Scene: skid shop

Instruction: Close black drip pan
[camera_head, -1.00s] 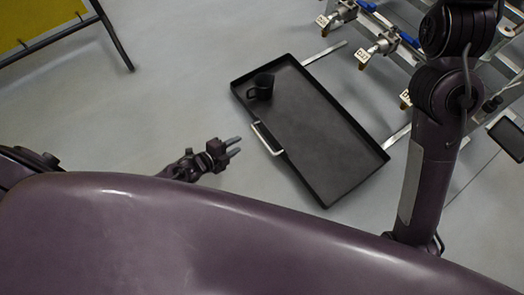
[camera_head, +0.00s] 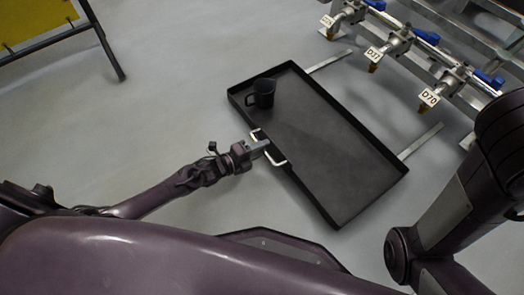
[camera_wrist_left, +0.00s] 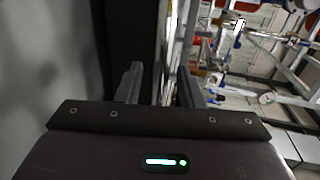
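The black drip pan (camera_head: 330,160) is a shallow rectangular tray, pulled out on two light rails in front of the pipe rack. A light metal handle (camera_head: 279,161) is on its near left side. A black mug (camera_head: 264,93) stands in the pan's far left corner. My left gripper (camera_head: 262,147) is at the handle, its fingers overlapping it in the head view. In the left wrist view, the left gripper's two fingers (camera_wrist_left: 158,88) are apart, with the dark pan edge beyond them. Whether they touch the handle is unclear. My right arm shows at the right; its gripper is out of frame.
Valves (camera_head: 394,43) with blue levers and tags line the rack behind the pan. A yellow board (camera_head: 35,22) on a dark stand is at the upper left. The grey floor (camera_head: 150,110) left of the pan is clear.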

